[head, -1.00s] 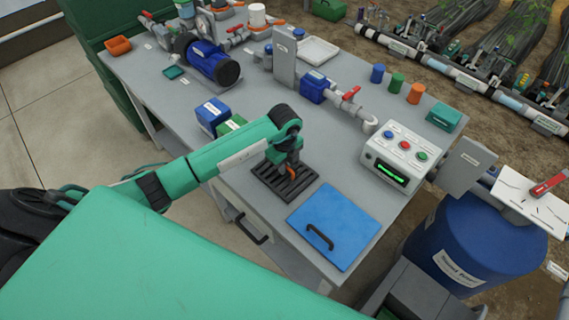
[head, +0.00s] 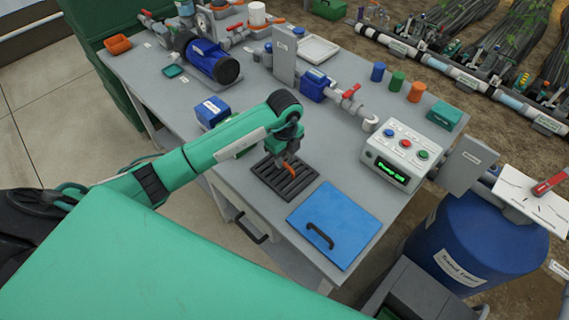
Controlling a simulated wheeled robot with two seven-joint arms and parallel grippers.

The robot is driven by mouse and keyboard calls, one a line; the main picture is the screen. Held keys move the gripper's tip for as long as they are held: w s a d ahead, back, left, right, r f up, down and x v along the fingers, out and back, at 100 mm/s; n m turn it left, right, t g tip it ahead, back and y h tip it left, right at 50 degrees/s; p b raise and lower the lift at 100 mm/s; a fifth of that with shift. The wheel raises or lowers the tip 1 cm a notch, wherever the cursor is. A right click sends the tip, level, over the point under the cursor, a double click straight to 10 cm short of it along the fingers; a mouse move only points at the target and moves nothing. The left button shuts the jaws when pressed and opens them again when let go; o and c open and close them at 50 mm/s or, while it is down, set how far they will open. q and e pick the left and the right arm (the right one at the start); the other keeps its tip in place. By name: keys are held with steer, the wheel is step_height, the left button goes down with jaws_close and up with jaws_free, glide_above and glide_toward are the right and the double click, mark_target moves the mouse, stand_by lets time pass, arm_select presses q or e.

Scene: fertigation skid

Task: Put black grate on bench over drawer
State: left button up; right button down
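The black slatted grate (head: 297,183) lies flat on the grey bench (head: 255,220), near its front edge, left of the blue lid with a black handle. The drawer's dark handle (head: 251,228) shows on the bench's front side, below the grate. My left gripper (head: 289,168) is over the grate's far part, pointing down. Its orange fingertips are small and partly hidden by the wrist, so I cannot tell whether they are open or whether they touch the grate. My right gripper is not in view.
The blue lid (head: 345,225) lies just right of the grate. A control box (head: 402,155) with coloured buttons stands at the bench's right side. A blue pump (head: 207,60) and a blue box (head: 212,112) stand further left. The middle of the bench top is mostly clear.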

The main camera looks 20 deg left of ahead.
arm_select(q)
step_height(320, 180, up, 8)
steer(key=b, duration=0.1)
steer(key=shift+r, duration=0.25)
